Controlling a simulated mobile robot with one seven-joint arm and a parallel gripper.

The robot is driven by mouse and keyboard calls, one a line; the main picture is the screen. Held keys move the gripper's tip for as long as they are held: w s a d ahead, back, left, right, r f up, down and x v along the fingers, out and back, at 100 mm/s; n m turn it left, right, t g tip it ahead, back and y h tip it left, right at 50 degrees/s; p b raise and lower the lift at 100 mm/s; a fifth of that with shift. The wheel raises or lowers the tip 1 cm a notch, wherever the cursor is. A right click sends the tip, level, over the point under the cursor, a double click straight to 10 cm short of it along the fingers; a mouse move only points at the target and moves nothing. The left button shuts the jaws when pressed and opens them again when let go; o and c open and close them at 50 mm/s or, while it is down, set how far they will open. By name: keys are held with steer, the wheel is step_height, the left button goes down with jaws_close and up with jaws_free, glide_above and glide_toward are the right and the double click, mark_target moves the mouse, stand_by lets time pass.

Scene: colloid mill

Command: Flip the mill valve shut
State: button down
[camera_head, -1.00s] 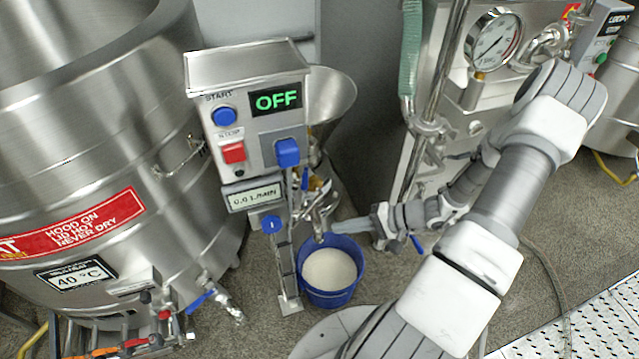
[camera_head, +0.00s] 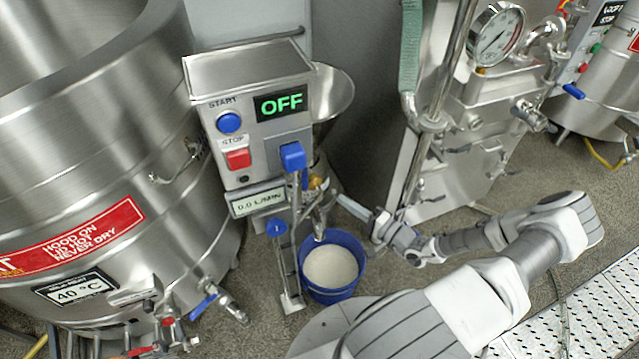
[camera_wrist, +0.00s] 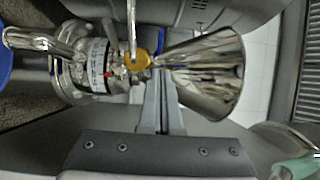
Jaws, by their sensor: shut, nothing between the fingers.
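The mill stands in the middle of the head view, with its control box (camera_head: 250,125) reading OFF and a steel hopper (camera_head: 332,95) behind it. The wrist view shows the hopper (camera_wrist: 208,72) at right and the steel mill body (camera_wrist: 80,72) at left. Between them is a brass-coloured fitting (camera_wrist: 138,60) with a thin metal rod rising from it; I cannot tell whether this is the valve or how it is set. My gripper (camera_head: 343,201) is shut and empty beside the mill. In the wrist view its fingertips (camera_wrist: 154,80) are close below the fitting; contact is unclear.
A large steel tank (camera_head: 95,150) is at left. A steel machine with a gauge (camera_head: 494,33) stands at right. Some open floor lies between.

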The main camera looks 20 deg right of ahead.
mark_target(305, 180)
steer(key=b+x, duration=0.3)
steer(key=x, duration=0.7)
steer(key=shift+a+r+p, duration=0.15)
steer(key=shift+p, duration=0.35)
